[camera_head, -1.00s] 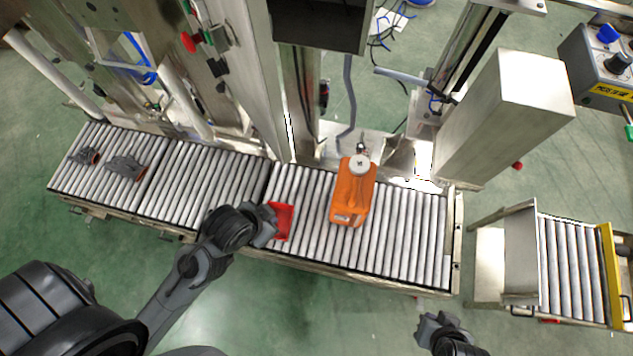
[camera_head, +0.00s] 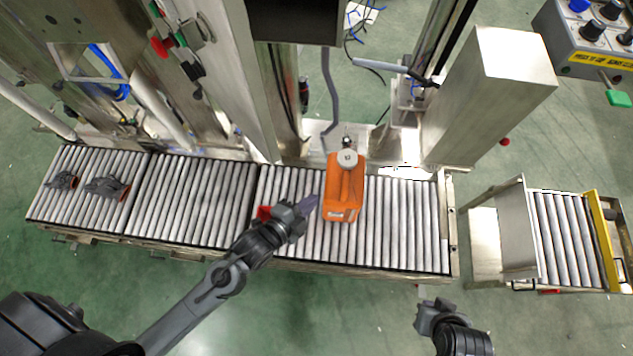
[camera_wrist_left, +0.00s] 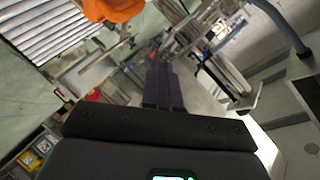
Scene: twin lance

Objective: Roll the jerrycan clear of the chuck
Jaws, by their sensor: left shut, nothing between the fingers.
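The orange jerrycan (camera_head: 343,195) stands on the roller conveyor with its pale round cap (camera_head: 347,160) towards the far side. A small dark fitting (camera_head: 347,142), perhaps the chuck, shows just beyond the cap; whether they touch I cannot tell. My left gripper (camera_head: 312,204) is shut and empty, its fingertips close to the jerrycan's left side; contact is unclear. In the left wrist view, the shut fingers (camera_wrist_left: 163,85) point away and part of the jerrycan (camera_wrist_left: 115,8) shows at the top. My right gripper (camera_head: 436,312) is off the conveyor's front right; its jaw state is unclear.
Dark parts (camera_head: 105,188) lie at the conveyor's left end. Rollers (camera_head: 400,225) right of the jerrycan are clear. A metal column (camera_head: 485,100) stands behind right. A separate roller cart (camera_head: 565,240) stands at right.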

